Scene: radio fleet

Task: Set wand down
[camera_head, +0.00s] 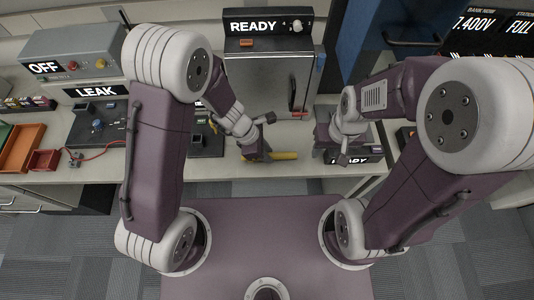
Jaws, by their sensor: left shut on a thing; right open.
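A yellow bar, which looks like the wand (285,156), lies level at the front part of the bench, below the cabinet marked READY. My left gripper (261,155) is shut on it near its left part. The gripper covers some of the wand, and I cannot tell whether the wand touches the bench top. My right gripper (344,158) is open to the right of the wand, over a dark device with a READY label (370,160). Its fingertips are small and hard to make out.
The grey cabinet (266,85) stands behind the wand. A LEAK station (95,130) with a red cable, an OFF box (75,55) and orange and red trays (22,147) are at left. A blue panel (360,40) and black display (495,30) are at right. Bare bench lies around the wand.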

